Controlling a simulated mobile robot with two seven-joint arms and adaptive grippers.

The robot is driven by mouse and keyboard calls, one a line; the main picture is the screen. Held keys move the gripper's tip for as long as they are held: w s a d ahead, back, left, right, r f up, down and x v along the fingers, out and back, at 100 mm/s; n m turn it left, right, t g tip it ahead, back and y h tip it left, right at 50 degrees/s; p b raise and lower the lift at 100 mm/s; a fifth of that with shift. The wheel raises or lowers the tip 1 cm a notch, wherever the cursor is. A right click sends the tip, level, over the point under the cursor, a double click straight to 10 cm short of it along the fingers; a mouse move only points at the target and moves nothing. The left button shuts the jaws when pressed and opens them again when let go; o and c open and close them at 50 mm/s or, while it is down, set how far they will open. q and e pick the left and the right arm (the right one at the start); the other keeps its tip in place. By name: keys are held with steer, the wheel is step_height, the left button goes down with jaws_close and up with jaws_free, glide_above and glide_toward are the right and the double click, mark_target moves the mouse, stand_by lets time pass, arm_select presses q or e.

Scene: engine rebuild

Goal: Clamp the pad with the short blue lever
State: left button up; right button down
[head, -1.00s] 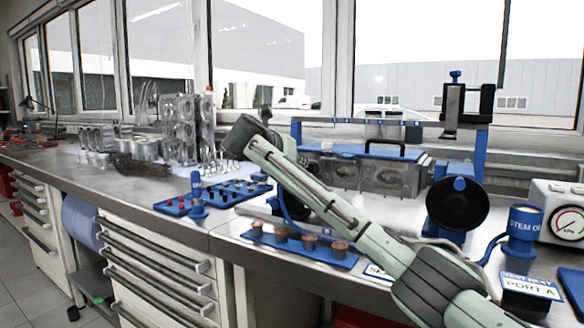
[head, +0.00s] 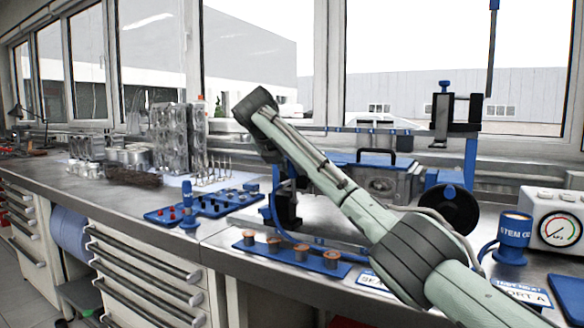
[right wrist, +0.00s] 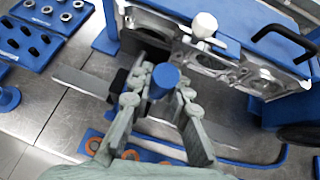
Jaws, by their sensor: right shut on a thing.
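In the right wrist view, a round blue lever end (right wrist: 165,77) stands between the two pale green fingers of my right gripper (right wrist: 160,92). The fingers are shut on its sides. A black part sits close to its left, beside the metal cylinder head (right wrist: 270,65). In the head view my right arm reaches across the bench and hides much of the cylinder head (head: 381,186); the fingers cannot be made out there. A white rounded knob (right wrist: 205,24) rises near the head's edge. I cannot tell which part is the pad. My left gripper is not in view.
A blue strip tray (head: 330,268) with several copper-coloured rings lies at the bench front. A blue pin tray (head: 215,208) is to its left. A gauge box (head: 556,222) and a blue stem cup (head: 514,240) stand at right. A black-handled blue cover (head: 352,160) tops the fixture.

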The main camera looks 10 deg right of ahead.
steer(key=c, duration=1.4)
jaws_free()
steer(key=v, duration=1.2)
steer(key=shift+c, duration=0.2)
